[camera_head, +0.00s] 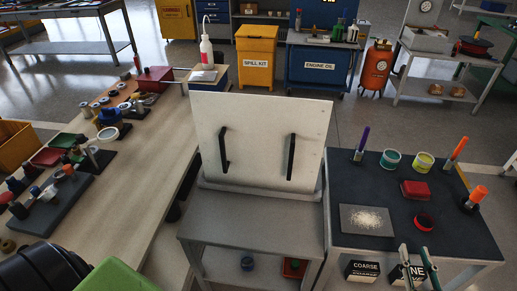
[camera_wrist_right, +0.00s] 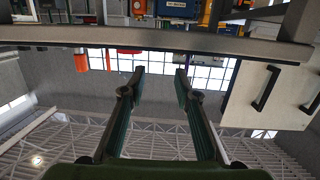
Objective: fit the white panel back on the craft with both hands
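The white panel (camera_head: 258,140) stands nearly upright on a low grey table, with two vertical black handles, the left handle (camera_head: 223,147) and the right handle (camera_head: 291,157), facing me. In the right wrist view the panel (camera_wrist_right: 245,100) shows at the right edge, apart from the fingers. My right gripper (camera_head: 418,250) is at the lower right, in front of the dark-topped table, right of and nearer than the panel. In the wrist view the right gripper (camera_wrist_right: 158,78) is open and empty. My left gripper is not in view. I cannot identify the craft.
The grey table (camera_head: 250,225) is bare before the panel. A long bench (camera_head: 150,150) with tools lies left. The dark-topped table (camera_head: 350,190) at right holds cups, upright tools and a grey plate of granules (camera_head: 367,220).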

